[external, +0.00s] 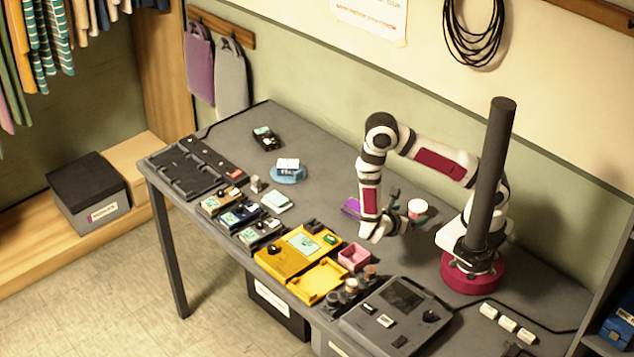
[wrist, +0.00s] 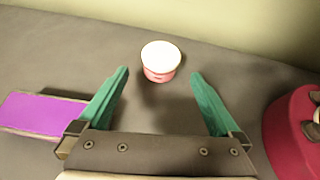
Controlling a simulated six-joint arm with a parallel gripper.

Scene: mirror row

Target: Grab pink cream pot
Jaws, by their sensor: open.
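The pink cream pot (wrist: 161,69) has a pale round lid and a pink side. In the wrist view it stands upright on the grey table, just beyond the fingertips and between their lines. In the external view the pot (external: 417,208) stands to the right of my gripper's wrist, left of my arm's base. My gripper (wrist: 159,72) has two green fingers spread wide with nothing between them.
A purple flat item (wrist: 40,114) lies close to the left finger. A pink open box (external: 354,257), yellow trays (external: 318,281) and a grey device (external: 393,316) sit along the table's front. My red base is close on the right. Bare table surrounds the pot.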

